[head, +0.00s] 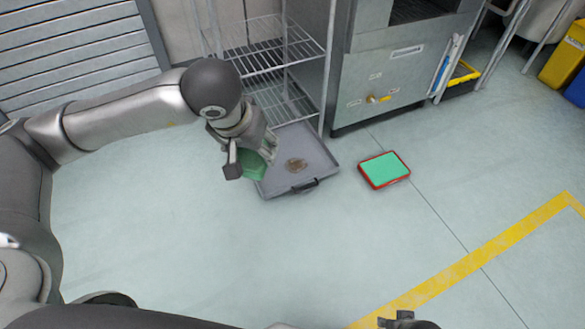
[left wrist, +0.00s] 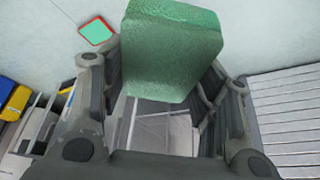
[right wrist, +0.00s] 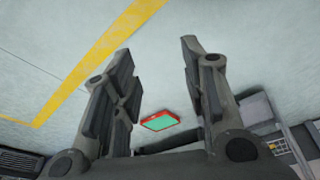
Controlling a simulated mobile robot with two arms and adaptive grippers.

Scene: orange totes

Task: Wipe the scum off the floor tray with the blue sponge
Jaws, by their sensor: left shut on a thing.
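My left gripper (head: 250,160) is shut on a green sponge (head: 255,166); no blue sponge shows. The sponge fills the gap between the fingers in the left wrist view (left wrist: 172,50). In the head view it overlaps the left side of the grey floor tray (head: 317,178); I cannot tell whether it touches the tray. A brown scum patch (head: 296,165) lies near the tray's middle, right of the sponge. My right gripper (right wrist: 158,95) is open and empty in the right wrist view; only its tip shows at the head view's bottom edge.
A red-rimmed tray with a green inside (head: 385,169) lies right of the floor tray. A wire rack (head: 270,60) stands behind the floor tray, with a grey metal cabinet (head: 385,80) beside it. The floor in front is clear, with a yellow line (head: 470,262).

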